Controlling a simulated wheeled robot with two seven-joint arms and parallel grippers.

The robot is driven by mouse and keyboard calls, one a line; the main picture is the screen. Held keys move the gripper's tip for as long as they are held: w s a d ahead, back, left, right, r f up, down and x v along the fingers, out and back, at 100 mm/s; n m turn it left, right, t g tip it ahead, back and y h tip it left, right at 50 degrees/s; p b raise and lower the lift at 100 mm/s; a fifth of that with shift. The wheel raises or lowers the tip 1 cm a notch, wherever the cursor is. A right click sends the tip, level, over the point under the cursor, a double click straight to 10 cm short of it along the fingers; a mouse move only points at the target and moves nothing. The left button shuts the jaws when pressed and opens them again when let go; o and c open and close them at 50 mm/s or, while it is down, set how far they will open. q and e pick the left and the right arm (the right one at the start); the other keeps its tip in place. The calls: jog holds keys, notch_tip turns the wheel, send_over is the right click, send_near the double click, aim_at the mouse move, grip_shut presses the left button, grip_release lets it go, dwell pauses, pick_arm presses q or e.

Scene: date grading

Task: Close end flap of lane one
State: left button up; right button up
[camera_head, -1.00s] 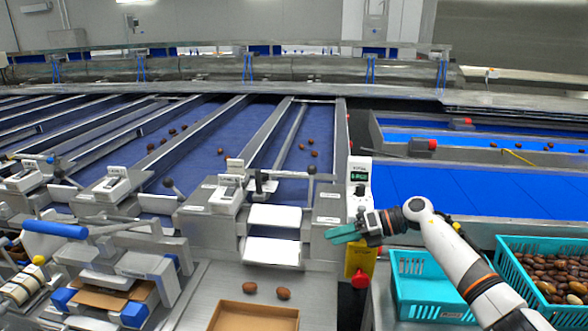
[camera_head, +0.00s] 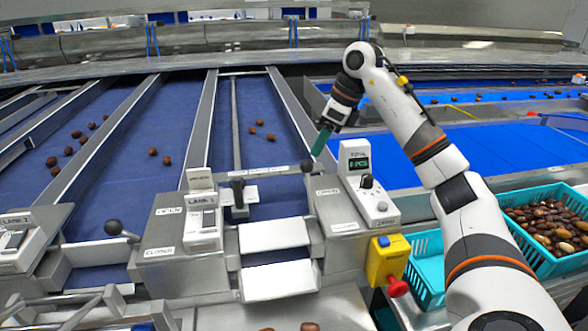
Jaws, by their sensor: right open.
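Lane one's end unit stands at centre, with a "LANE 1" label box (camera_head: 204,222). The white end-flap plates (camera_head: 274,235) slope down between its two metal side housings. A lever with a black ball knob (camera_head: 307,166) stands up at the right housing, near the "OPEN" label (camera_head: 327,191). My right gripper (camera_head: 319,145) has teal fingers and is open and empty. Its fingertips are just above and right of the knob in the picture; I cannot tell whether they touch it. My left gripper is out of view.
A counter box with a green display (camera_head: 358,165) stands right of the lever. A yellow box with a red knob (camera_head: 387,258) is below it. Teal crates (camera_head: 541,265) stand at right, one full of dates. Another lane's black knob (camera_head: 113,227) is at left.

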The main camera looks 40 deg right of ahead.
aim_at(304, 171)
jog(key=x, duration=0.5)
jog(key=shift+w+a+f, duration=0.15)
jog(key=shift+a+f, duration=0.15)
jog(key=p+x, duration=0.1)
jog(key=x, duration=0.3)
jog(key=shift+w, duration=0.15)
jog(key=shift+f, duration=0.2)
jog(key=shift+w, duration=0.1)
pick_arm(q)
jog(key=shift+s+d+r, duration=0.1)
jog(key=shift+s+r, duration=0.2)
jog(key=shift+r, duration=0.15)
pick_arm(e)
grip_shut()
